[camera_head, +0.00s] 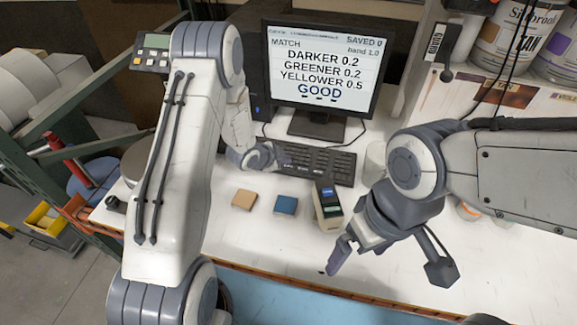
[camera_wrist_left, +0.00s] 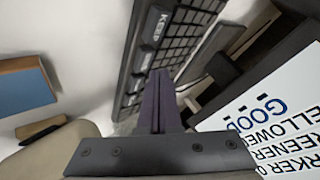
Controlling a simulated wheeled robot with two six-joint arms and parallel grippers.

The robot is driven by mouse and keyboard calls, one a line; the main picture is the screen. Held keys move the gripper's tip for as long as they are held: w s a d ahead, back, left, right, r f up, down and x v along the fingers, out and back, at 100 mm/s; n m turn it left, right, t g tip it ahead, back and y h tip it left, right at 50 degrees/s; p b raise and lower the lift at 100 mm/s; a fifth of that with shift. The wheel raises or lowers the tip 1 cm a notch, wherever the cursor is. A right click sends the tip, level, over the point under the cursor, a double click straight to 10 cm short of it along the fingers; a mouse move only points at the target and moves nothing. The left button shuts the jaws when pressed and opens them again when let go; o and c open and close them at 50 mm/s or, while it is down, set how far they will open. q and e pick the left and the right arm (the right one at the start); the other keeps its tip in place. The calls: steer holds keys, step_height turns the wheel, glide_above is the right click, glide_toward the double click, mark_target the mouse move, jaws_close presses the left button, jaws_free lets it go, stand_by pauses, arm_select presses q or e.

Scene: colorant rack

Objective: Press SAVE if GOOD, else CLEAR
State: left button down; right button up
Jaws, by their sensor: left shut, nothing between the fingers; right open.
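The monitor (camera_head: 322,65) reads MATCH, DARKER 0.2, GREENER 0.2, YELLOWER 0.5 and GOOD, with SAVED 0 at the top right. Its screen also shows in the left wrist view (camera_wrist_left: 265,125). The black keyboard (camera_head: 325,163) lies in front of it. In the left wrist view a wide key reads KEEP (camera_wrist_left: 157,24); I can read no SAVE or CLEAR label. My left gripper (camera_head: 282,158) is shut and empty at the keyboard's left end. Its fingertips (camera_wrist_left: 158,75) appear close to the wide keys; contact is unclear. My right gripper (camera_head: 340,255) is open over the table's front.
A tan block (camera_head: 244,199), a blue block (camera_head: 286,205) and a handheld meter (camera_head: 328,205) with a small screen are in front of the keyboard. Paint cans (camera_head: 512,45) are on the right shelf.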

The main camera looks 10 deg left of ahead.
mark_target(286, 168)
stand_by(0.6)
arm_select(q)
steer(key=shift+f+b, duration=0.4)
steer(key=shift+b, duration=0.1)
steer(key=shift+f+b, duration=0.4)
steer(key=shift+b, duration=0.05)
stand_by(0.4)
steer(key=shift+r, duration=0.15)
steer(key=shift+r+p, duration=0.5)
steer(key=shift+r, duration=0.2)
step_height(286, 168, up, 5)
steer(key=p, duration=0.3)
steer(key=shift+p, duration=0.3)
stand_by(0.7)
